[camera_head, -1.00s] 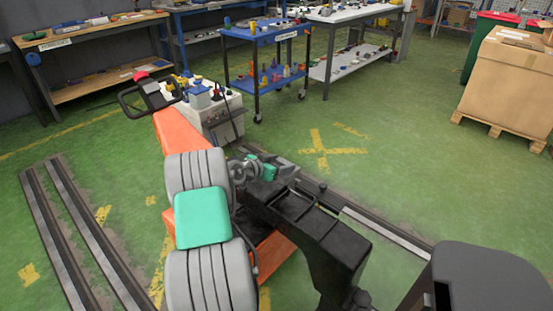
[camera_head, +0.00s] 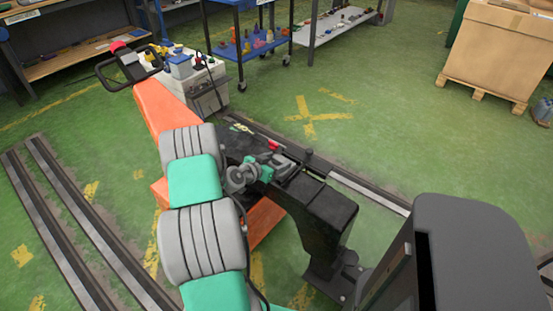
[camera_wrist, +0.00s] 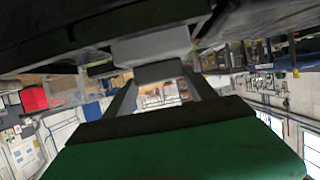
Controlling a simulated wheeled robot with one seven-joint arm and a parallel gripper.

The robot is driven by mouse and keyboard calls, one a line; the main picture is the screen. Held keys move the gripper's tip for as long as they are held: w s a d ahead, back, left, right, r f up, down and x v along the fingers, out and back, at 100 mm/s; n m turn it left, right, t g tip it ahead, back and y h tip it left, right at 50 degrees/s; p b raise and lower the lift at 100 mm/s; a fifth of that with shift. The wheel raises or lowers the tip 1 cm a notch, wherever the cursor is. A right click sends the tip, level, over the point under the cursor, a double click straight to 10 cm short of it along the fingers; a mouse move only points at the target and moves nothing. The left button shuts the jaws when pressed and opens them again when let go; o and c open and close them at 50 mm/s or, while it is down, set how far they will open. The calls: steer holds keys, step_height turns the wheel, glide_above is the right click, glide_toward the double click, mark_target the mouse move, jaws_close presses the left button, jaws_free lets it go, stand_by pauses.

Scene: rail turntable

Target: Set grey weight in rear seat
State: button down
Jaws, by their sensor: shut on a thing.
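In the head view my gripper (camera_head: 284,163) is small and partly hidden by my wrist, above the black trolley-like frame (camera_head: 328,208) on the rail. In the wrist view my gripper (camera_wrist: 162,96) has its two grey fingers reaching up to a light grey block, which I take for the grey weight (camera_wrist: 152,46). The gripper is shut on it. The weight is close under a dark surface at the top of the wrist view; whether they touch cannot be told. In the head view the weight is not clearly distinguishable, and I cannot make out the rear seat.
Rails (camera_head: 370,192) run along the green floor beside the black frame, with another pair (camera_head: 62,210) at the left. A blue cart (camera_head: 232,50) and benches stand behind. A carton on a pallet (camera_head: 497,50) is at the right. Open floor lies between.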

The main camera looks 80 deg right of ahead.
steer(key=shift+d, duration=0.1)
steer(key=shift+c, duration=1.4)
jaws_free()
steer(key=shift+f, duration=0.1)
